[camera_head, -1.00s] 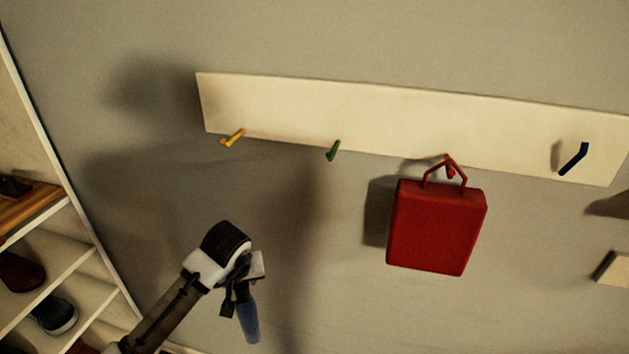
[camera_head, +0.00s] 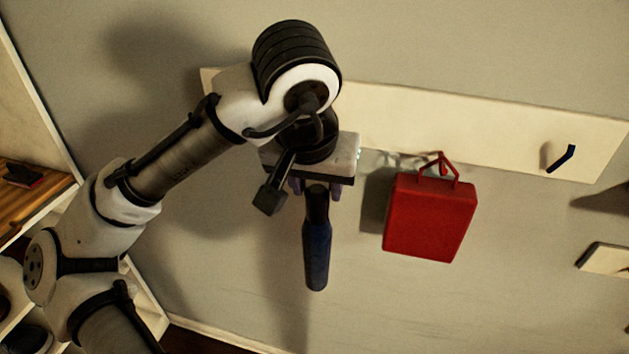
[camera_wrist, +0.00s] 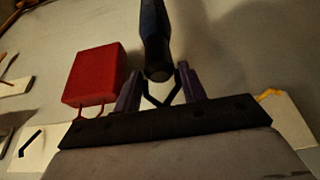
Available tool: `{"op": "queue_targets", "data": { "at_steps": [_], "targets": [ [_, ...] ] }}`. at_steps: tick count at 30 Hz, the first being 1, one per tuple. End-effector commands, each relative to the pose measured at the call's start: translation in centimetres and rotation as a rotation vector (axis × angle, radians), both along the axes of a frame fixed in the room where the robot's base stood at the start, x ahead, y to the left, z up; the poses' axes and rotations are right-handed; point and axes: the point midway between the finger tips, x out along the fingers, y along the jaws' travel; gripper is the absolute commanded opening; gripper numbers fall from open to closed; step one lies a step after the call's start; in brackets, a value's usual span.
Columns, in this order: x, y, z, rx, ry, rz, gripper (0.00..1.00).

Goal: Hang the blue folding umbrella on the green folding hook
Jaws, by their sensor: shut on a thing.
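The blue folding umbrella (camera_head: 317,250) hangs upright from my gripper (camera_head: 317,188), handle end up, in front of the wall below the hook board. In the wrist view the umbrella (camera_wrist: 154,30) appears dark, its end at the purple fingers of my gripper (camera_wrist: 160,88). A thin dark loop at that end spans the gap between the fingers. My gripper is shut on the umbrella, seemingly by this loop. The green folding hook is hidden behind my arm in the head view and does not show in the wrist view. I cannot tell how far the loop is from it.
The pale hook board (camera_head: 480,130) is partly covered by my arm. A red case (camera_head: 430,218) hangs from a hook just right of the umbrella. A dark blue hook (camera_head: 561,158) is empty at far right. The yellow hook (camera_wrist: 268,93) shows in the wrist view. Shelves stand at left.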

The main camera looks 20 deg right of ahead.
Motion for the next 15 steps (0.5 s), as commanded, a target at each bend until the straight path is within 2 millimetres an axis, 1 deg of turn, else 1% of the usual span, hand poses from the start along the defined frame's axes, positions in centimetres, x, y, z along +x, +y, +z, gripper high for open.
{"op": "queue_targets", "data": {
  "at_steps": [15],
  "targets": [
    [2.6,-1.7,-0.3,-0.002,0.000,0.003,0.00]
  ]
}}
